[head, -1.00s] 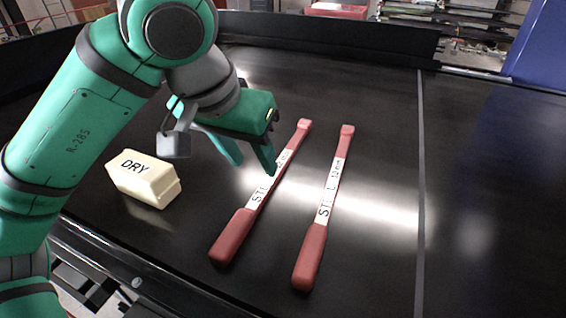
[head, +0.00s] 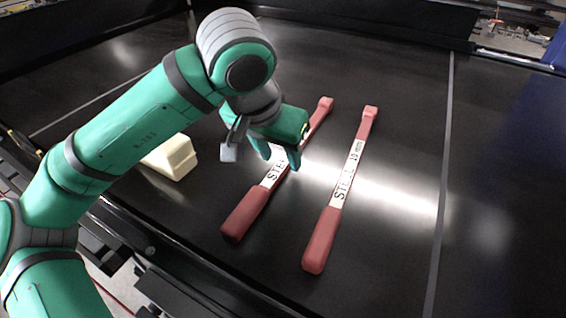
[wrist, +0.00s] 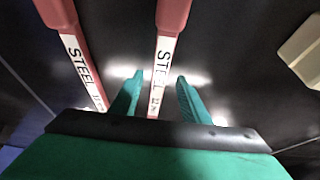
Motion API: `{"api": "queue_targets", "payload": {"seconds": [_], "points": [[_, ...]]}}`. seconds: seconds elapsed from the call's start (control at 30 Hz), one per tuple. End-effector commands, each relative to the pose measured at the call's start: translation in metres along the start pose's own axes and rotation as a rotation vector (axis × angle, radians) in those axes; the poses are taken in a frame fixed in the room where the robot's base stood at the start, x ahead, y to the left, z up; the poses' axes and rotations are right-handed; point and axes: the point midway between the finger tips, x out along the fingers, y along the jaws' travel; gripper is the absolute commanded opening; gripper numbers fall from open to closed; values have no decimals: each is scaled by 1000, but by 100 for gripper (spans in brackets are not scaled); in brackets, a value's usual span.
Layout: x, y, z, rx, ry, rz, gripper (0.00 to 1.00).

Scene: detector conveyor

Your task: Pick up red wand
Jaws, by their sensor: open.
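Two red wands with white STEEL labels lie side by side on the black belt. My gripper (head: 281,161) is open over the label of the left red wand (head: 248,208). In the wrist view this wand (wrist: 166,40) runs between my two open fingers (wrist: 157,98), apart from both as far as I can see. Whether the fingertips reach down beside it is hard to tell. The right red wand (head: 325,230) lies clear of the gripper; in the wrist view it is on the left (wrist: 75,45). My gripper hides part of the left wand's label.
A cream block (head: 172,157) sits left of the wands, partly behind my arm; it also shows at the right of the wrist view (wrist: 303,50). A grey seam (head: 443,190) crosses the belt on the right. The belt right of the wands is clear.

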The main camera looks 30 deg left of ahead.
Motion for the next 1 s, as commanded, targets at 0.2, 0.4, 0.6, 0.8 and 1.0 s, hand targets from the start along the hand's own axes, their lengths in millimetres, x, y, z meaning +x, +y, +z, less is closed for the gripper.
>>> {"api": "queue_targets", "payload": {"seconds": [0.2,0.4,0.6,0.8,1.0], "points": [[14,0,0,0,0,-1,42],[14,0,0,-1,1,0,37],[13,-1,0,-2,1,0,0],[13,-1,0,-2,1,0,0],[8,0,-3,-2,2,0,0]]}}
